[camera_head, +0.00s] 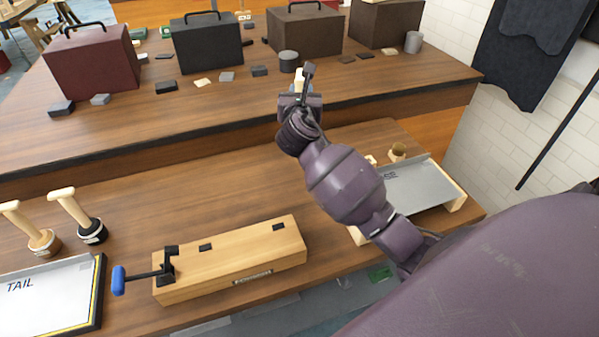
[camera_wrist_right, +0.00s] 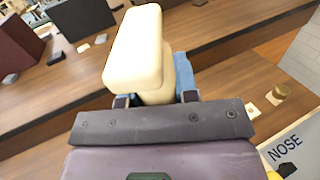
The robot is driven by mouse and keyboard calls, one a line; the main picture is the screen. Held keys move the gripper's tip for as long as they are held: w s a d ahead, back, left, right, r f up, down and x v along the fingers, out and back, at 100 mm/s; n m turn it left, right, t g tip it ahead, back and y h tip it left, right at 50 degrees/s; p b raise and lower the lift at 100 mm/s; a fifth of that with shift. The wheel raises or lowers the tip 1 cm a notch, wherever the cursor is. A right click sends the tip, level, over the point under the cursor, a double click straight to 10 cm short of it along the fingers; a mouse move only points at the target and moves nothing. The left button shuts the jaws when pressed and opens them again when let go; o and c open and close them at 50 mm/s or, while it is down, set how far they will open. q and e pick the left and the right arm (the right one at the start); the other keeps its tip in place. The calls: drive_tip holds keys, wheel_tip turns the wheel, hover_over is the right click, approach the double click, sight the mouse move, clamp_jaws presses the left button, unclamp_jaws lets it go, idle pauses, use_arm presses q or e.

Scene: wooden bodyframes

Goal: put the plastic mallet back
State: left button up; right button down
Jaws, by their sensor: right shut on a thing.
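My right gripper (camera_head: 300,92) reaches out over the front bench, near the raised back shelf. It is shut on a cream-coloured piece, which looks like the plastic mallet (camera_head: 300,75). In the right wrist view the mallet (camera_wrist_right: 137,48) shows as a rounded cream block on a narrower part between the blue finger pads. The gripper hides its lower part. Two tools with pale wooden handles stand at the left of the bench, one with a tan base (camera_head: 43,241) and one with a black base (camera_head: 91,231). My left gripper is not in view.
A wooden block with a blue-handled clamp (camera_head: 235,262) lies at the front. A TAIL tray (camera_head: 45,300) is at left, a NOSE tray (camera_head: 425,195) at right, partly behind my arm. Cases, including a maroon one (camera_head: 92,62), and a grey cylinder (camera_head: 288,61) stand on the shelf (camera_head: 180,105).

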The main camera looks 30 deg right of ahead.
wheel_tip(320, 180, down, 13)
drive_tip(key=b, duration=0.3)
use_arm(q)
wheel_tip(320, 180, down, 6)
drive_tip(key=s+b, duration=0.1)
drive_tip(key=shift+b, duration=0.3)
use_arm(e)
wheel_tip(320, 180, down, 5)
drive_tip(key=shift+f, duration=0.2)
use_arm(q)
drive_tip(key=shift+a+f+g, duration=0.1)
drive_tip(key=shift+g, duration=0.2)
use_arm(e)
drive_tip(key=shift+f, duration=0.2)
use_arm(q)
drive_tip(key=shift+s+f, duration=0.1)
use_arm(e)
drive_tip(key=c, duration=0.9)
unclamp_jaws()
